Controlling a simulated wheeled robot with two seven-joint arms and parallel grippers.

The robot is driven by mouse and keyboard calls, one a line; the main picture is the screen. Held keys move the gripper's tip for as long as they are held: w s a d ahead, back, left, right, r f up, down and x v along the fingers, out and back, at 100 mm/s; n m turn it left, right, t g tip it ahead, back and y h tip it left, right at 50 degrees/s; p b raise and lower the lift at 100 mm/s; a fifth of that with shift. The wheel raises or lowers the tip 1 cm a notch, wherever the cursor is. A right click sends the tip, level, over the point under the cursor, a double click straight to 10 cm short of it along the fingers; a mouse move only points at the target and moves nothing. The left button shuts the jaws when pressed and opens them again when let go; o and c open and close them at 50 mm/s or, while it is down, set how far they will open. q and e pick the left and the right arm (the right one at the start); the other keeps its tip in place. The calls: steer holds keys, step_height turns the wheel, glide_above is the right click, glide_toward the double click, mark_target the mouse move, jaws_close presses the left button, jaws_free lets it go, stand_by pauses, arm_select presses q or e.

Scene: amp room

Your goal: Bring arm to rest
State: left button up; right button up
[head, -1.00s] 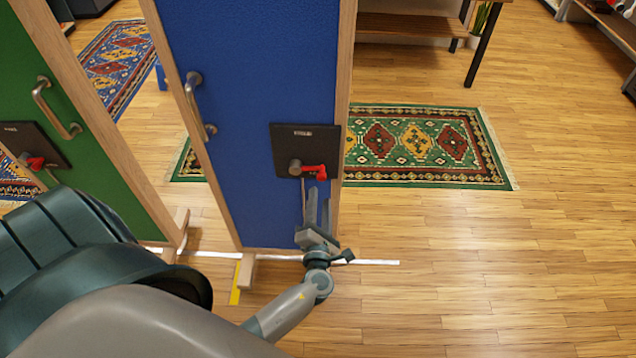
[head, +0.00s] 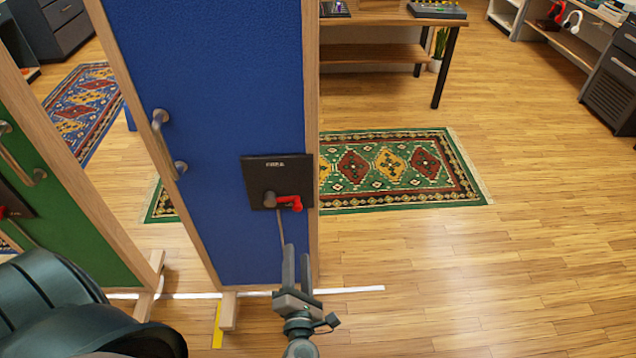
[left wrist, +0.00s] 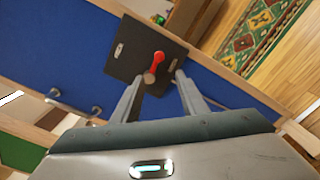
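My left gripper (head: 296,268) is in front of the lower part of a blue panel (head: 205,90), just below a black plate (head: 277,180) with a red lever (head: 289,202). In the left wrist view the gripper's two fingers (left wrist: 155,88) stand apart with nothing between them. The black plate (left wrist: 128,44) and red lever (left wrist: 158,58) lie beyond the fingertips in that view. The fingers look clear of the lever. My right gripper is not in view.
A green panel (head: 70,215) stands at the left. The blue panel carries a metal handle (head: 165,143). A green patterned rug (head: 400,170) lies behind it, and a wooden table (head: 390,20) stands beyond. The wooden floor at the right is clear.

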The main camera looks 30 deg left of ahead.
arm_select(q)
steer(key=s+d+f+n+g+h, duration=0.1)
steer(key=s+f+n+g+h, duration=0.3)
steer(key=f, duration=0.7)
steer(key=s+f+n+g, duration=0.2)
steer(key=s+f+n, duration=0.4)
steer(key=f, duration=0.5)
steer(key=s+d+f+n+g+h, duration=0.15)
steer(key=s+f+n, duration=0.35)
steer(key=f, duration=0.6)
steer(key=s+f+n+g+h, duration=0.1)
steer(key=s+f+n+g, duration=0.1)
steer(key=s+f+n, duration=0.2)
steer(key=s+f+n+g+h, duration=0.1)
steer(key=s+f+n, duration=0.4)
steer(key=s+n, duration=0.6)
steer(key=s+f+n+g+h, duration=0.2)
steer(key=s+f+n, duration=0.3)
steer(key=s, duration=0.5)
steer(key=n+g, duration=0.1)
steer(key=n, duration=0.1)
steer(key=shift+d+f+n+g, duration=0.15)
steer(key=shift+n+g, duration=0.2)
steer(key=shift+n, duration=0.05)
steer(key=shift+s, duration=0.2)
